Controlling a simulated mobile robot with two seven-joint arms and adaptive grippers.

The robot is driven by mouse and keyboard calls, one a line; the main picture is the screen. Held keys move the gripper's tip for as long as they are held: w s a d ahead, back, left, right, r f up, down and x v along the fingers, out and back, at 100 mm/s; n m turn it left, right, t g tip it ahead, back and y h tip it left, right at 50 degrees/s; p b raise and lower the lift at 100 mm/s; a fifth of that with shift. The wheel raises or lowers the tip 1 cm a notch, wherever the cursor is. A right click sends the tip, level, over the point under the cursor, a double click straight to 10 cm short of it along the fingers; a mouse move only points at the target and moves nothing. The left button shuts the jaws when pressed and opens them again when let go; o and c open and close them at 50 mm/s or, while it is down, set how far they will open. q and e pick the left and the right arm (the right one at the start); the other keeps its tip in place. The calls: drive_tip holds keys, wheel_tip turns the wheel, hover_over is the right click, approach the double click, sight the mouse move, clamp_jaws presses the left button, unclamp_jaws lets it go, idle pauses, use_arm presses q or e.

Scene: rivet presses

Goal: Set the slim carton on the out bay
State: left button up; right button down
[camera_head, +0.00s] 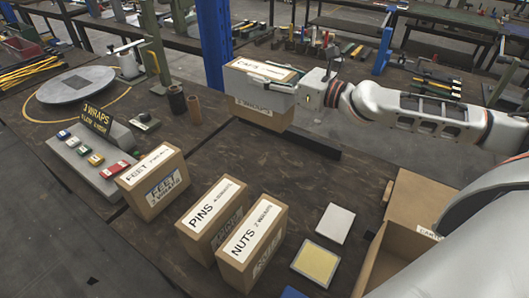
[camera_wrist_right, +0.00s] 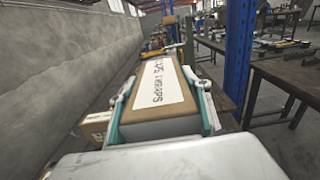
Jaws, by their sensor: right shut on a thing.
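My right gripper (camera_head: 265,85) is shut on a brown carton (camera_head: 262,114) with a white top label reading CAPS. The carton is upright near the middle back of the bench; the head view does not show clearly whether its base touches the bench. In the right wrist view, the carton (camera_wrist_right: 158,101) sits between both fingers (camera_wrist_right: 160,108). Three other labelled cartons stand on the bench: the FEET carton (camera_head: 152,182), PINS carton (camera_head: 211,219) and NUTS carton (camera_head: 252,246). No label in view names an out bay. My left gripper is out of view.
A round grey turntable (camera_head: 76,85) lies at the left, inside a yellow ring. A sign reading 3 WRAPS (camera_head: 97,117) stands behind a panel with coloured blocks (camera_head: 95,158). An open cardboard box (camera_head: 416,213) is at right, near a white pad (camera_head: 335,223) and a yellow pad (camera_head: 316,262).

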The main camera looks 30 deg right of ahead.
sight(266, 103)
drive_tip(key=shift+w+f, duration=0.15)
drive_tip(key=shift+f, duration=0.15)
wheel_tip(266, 103, down, 8)
drive_tip(key=b, duration=0.4)
wheel_tip(266, 103, down, 6)
drive_tip(key=b, duration=0.3)
drive_tip(key=shift+f, duration=0.15)
wheel_tip(266, 103, down, 5)
drive_tip(key=shift+b, duration=1)
drive_tip(key=c, duration=1.4)
unclamp_jaws()
drive_tip(key=shift+f, duration=0.2)
drive_tip(key=o, duration=0.4)
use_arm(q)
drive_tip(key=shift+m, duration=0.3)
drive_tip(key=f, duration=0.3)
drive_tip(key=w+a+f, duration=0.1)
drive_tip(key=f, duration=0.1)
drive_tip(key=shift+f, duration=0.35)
use_arm(e)
drive_tip(key=shift+r, duration=0.1)
